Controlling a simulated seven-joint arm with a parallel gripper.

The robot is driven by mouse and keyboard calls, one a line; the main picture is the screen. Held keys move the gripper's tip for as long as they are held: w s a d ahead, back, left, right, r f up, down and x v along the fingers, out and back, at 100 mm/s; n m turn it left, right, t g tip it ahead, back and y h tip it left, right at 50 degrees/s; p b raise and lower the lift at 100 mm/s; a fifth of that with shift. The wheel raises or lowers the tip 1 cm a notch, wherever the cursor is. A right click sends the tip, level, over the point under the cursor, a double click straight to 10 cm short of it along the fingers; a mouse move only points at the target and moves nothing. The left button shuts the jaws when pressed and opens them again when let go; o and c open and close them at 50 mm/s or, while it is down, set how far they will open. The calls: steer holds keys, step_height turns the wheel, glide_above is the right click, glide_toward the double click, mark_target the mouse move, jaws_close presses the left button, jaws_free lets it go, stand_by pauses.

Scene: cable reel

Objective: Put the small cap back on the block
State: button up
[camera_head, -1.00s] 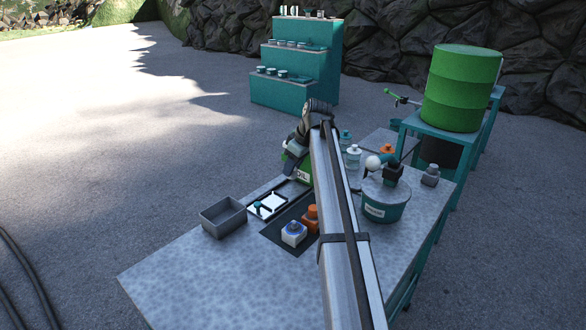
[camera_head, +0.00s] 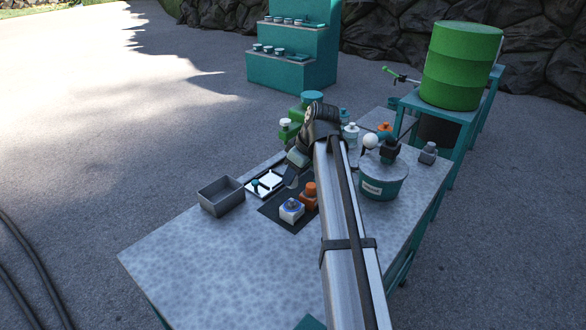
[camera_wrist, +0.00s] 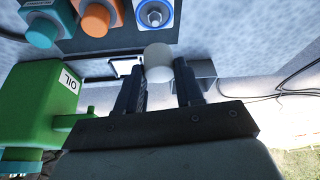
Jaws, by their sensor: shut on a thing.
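My gripper (camera_wrist: 158,74) is shut on a small rounded white cap (camera_wrist: 158,58), held between the fingertips in the wrist view. In the head view my gripper (camera_head: 293,180) is over the table just behind the blocks, and the cap cannot be made out there. The white block with a round blue top (camera_head: 291,211) sits on a dark mat; it also shows at the top of the wrist view (camera_wrist: 153,14). The cap appears just below this block in the wrist view. Their height gap cannot be told. The block's lower parts are cut off there.
An orange block (camera_head: 309,194) stands beside the white one. A grey bin (camera_head: 221,196) and a white tray (camera_head: 264,185) lie to the left. A green oil container (camera_wrist: 50,105) is close on the left in the wrist view. A teal pot (camera_head: 384,181) stands right.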

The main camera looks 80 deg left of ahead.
steer(key=shift+f, duration=3.65)
steer(key=o, duration=1.1)
steer(key=v, duration=1.3)
steer(key=shift+w+d+r, duration=0.1)
steer(key=shift+d+r, duration=0.05)
steer(key=shift+r, duration=0.25)
